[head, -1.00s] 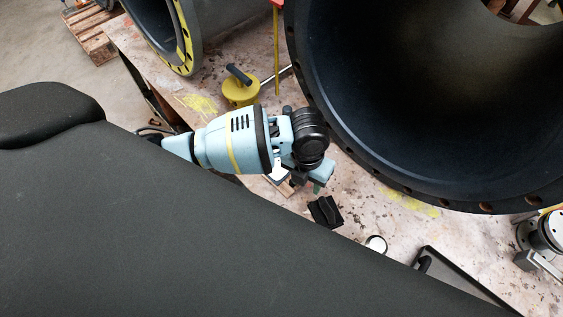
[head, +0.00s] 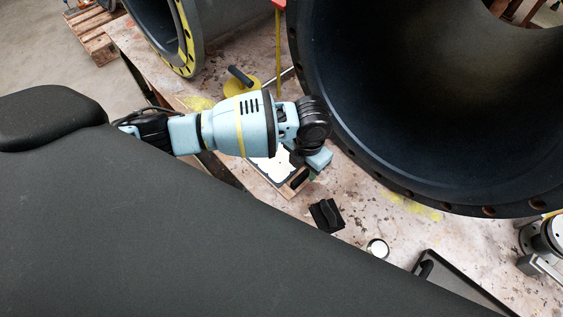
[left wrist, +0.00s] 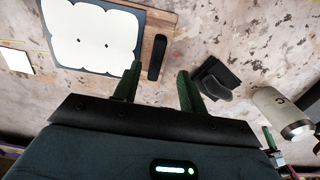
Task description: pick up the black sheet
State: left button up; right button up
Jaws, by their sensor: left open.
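My left gripper (left wrist: 160,76) is open and empty, with its two dark green fingers apart above the table. In the head view its fingertips are mostly hidden behind the wrist (head: 312,125). A flat dark square piece with a bent black piece on it (head: 326,215) lies on the table below the gripper; it also shows just right of the fingers in the left wrist view (left wrist: 215,78). A white scalloped sheet with dark corners lies on a wooden board (left wrist: 158,28), left of the fingers. I cannot tell for certain which dark piece is the black sheet.
A black bar (left wrist: 157,57) lies on the board's edge. A small round container (head: 377,248) and a black tray (head: 460,285) lie nearer. A large black-lined pipe (head: 400,140) stands at right. A yellow-based handle tool (head: 240,82) is behind my arm.

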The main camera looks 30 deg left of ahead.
aim_at(301, 176)
pick_arm(q)
jog(key=f, duration=0.5)
jog(key=shift+s+a, duration=0.1)
jog(key=shift+a, duration=0.15)
grip_shut()
jog(key=shift+r, duration=0.1)
